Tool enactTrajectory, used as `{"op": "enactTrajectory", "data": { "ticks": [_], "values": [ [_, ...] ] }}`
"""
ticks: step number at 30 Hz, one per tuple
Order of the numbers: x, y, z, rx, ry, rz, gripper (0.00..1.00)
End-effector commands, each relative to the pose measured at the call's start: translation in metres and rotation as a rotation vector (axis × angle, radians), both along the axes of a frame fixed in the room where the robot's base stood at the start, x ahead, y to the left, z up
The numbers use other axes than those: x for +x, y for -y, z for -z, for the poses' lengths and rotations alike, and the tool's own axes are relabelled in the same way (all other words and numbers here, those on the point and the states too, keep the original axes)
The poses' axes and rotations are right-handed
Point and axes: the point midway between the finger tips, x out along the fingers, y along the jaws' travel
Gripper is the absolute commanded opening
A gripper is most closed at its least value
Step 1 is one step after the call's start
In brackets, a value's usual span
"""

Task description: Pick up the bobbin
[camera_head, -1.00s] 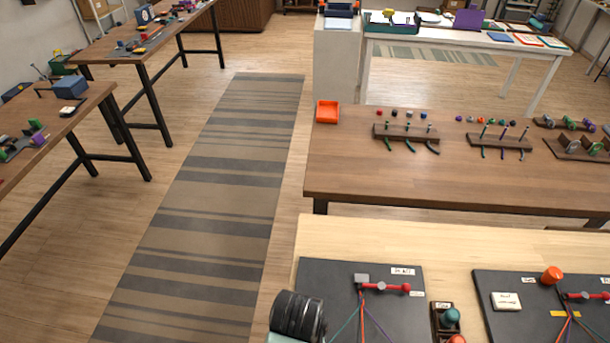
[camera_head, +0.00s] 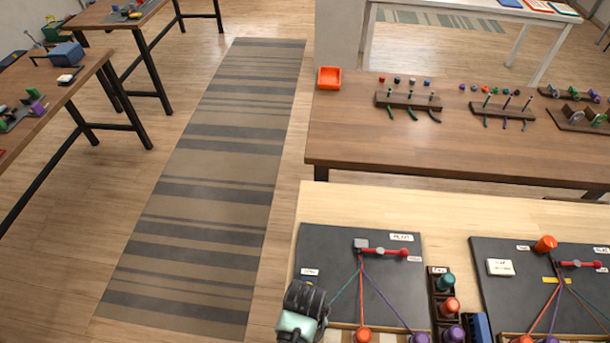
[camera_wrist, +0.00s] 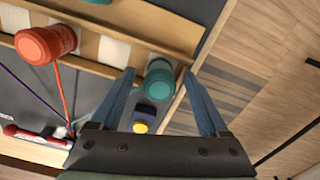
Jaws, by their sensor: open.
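In the wrist view a teal bobbin (camera_wrist: 159,79) shows between the two fingertips of my gripper (camera_wrist: 160,74). The fingers are apart, one on each side of it; I cannot tell how far above it they are. An orange-red bobbin (camera_wrist: 47,43) with a taut red cord stands to the left. In the head view an orange bobbin (camera_head: 363,335) and a purple bobbin (camera_head: 420,339) sit at the front edge of a dark braiding board (camera_head: 330,245), with cords running up to a post. My arm covers the board's lower left corner and hides the teal bobbin there.
A dark holder (camera_head: 432,290) with teal, orange and purple bobbins stands right of the board. A second board (camera_head: 490,295) lies further right. A brown table (camera_head: 400,165) with an orange tray (camera_head: 329,79) stands behind. The striped rug (camera_head: 210,200) at left is clear.

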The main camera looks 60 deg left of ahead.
Motion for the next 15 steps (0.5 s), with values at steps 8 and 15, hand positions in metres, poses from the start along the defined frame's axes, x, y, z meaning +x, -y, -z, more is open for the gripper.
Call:
{"op": "enactTrajectory", "data": {
  "ticks": [8,15],
  "values": [
    [0.0003,-0.0001,-0.0006,0.0,0.0,0.0,0.5],
    [0.0003,-0.0001,-0.0007,0.0,0.0,0.0,0.07]
  ]
}}
